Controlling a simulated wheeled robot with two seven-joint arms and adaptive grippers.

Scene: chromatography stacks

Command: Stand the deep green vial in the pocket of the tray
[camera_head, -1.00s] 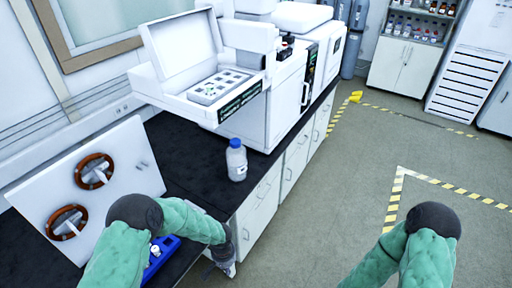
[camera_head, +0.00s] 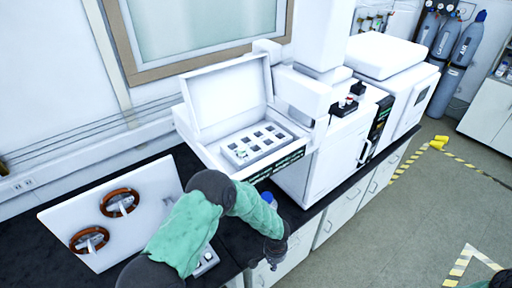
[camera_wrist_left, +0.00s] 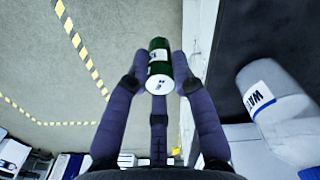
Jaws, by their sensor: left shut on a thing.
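The deep green vial (camera_wrist_left: 159,60) is held between the fingers of my left gripper (camera_wrist_left: 160,72) in the left wrist view. Its white end faces the camera. In the head view my left gripper (camera_head: 272,262) hangs past the front edge of the bench, and I cannot make out the vial there. The tray (camera_head: 248,158) is a pale block with several dark square pockets. My right gripper is out of view.
A blue-capped bottle (camera_head: 269,197) stands on the dark bench, partly behind my left arm; its labelled body is close on the right in the left wrist view (camera_wrist_left: 275,100). A white panel with two brown rings (camera_head: 150,185) leans at the left.

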